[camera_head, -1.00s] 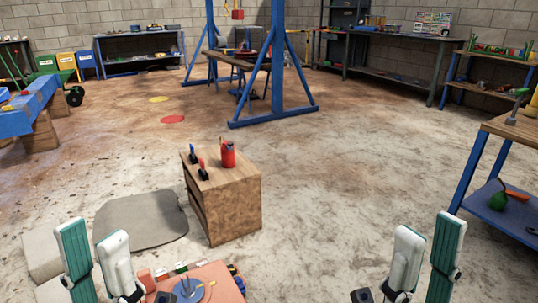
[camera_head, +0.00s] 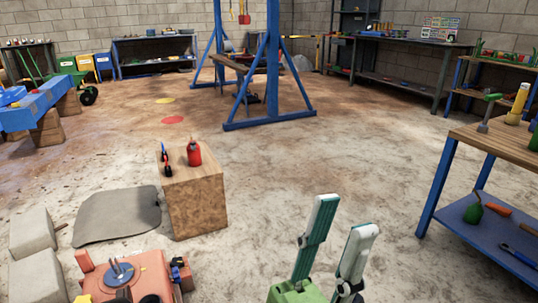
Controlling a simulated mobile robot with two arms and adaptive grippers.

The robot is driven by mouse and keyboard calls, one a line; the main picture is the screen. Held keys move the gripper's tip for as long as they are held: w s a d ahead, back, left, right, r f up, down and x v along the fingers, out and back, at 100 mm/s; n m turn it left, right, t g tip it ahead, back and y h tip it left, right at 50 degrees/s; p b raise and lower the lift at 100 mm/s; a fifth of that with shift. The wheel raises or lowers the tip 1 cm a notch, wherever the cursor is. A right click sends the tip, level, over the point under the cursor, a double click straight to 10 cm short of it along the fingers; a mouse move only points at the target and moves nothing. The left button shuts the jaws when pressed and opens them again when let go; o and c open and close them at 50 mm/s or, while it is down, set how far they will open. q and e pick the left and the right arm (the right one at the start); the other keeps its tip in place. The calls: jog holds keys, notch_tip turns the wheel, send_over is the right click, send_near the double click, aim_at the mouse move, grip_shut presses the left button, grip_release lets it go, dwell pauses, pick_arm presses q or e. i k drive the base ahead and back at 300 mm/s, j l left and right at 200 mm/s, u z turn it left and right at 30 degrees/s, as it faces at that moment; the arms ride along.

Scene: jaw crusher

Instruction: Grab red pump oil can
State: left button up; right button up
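My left gripper (camera_head: 345,212) shows at the bottom, right of the cabinet and nearer to me. Its two white and teal fingers point up and stand apart with nothing between them. It is well clear of the can. My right gripper is out of view.
Small red and black tools (camera_head: 167,161) stand beside the can on the cabinet. A workbench (camera_head: 505,141) with a blue lower shelf is at right. Orange machinery (camera_head: 150,272) and grey blocks (camera_head: 35,232) lie at lower left.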

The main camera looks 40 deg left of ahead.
aim_at(194, 154)
jog(key=i+l, duration=0.45)
jog(key=i, duration=0.15)
jog(key=i+l+u, duration=0.15)
jog(key=i+l, duration=0.3)
jog(key=i, duration=0.15)
jog(key=i+j+u, duration=0.15)
jog(key=u, duration=0.25)
jog(key=i+u, duration=0.5)
jog(key=u, duration=0.35)
jog(key=i+l+u, duration=0.1)
jog(key=i+u, duration=0.15)
jog(key=u, duration=0.15)
jog(key=i+l+u, duration=0.15)
jog(key=u, duration=0.25)
jog(key=i+j+u, duration=0.15)
jog(key=i+u, duration=0.15)
jog(key=u, duration=0.15)
jog(key=i+u, duration=0.3)
jog(key=u, duration=0.15)
jog(key=i+u, duration=0.4)
jog(key=i+l+u, duration=0.15)
jog(key=u, duration=0.3)
